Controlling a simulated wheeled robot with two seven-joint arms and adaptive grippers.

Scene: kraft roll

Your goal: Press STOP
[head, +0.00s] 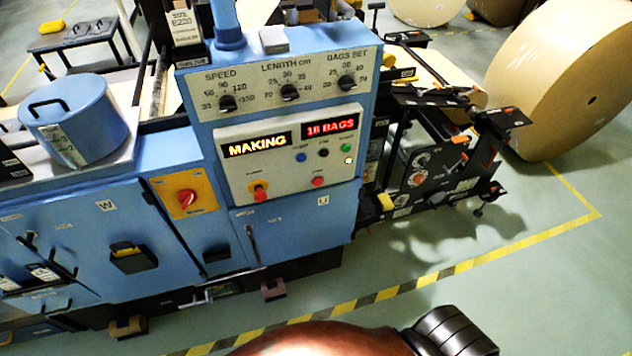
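The blue machine's control panel (290,153) faces me, with a display reading MAKING (257,145) and another reading 18 BAGS (330,126). A red button (318,181) sits low on the panel, under a label too small to read. A blue button (300,157), a black button (323,152) and a green button (346,148) form a row below the 18 BAGS display. I cannot read which one says STOP. Neither of my grippers is in view.
Three dials for speed, length and bags set (289,91) sit above the panel. A red rotary switch (186,199) on yellow is to its left. A large kraft roll (560,85) stands at the right. The floor (480,310) before the machine is clear beyond a striped line.

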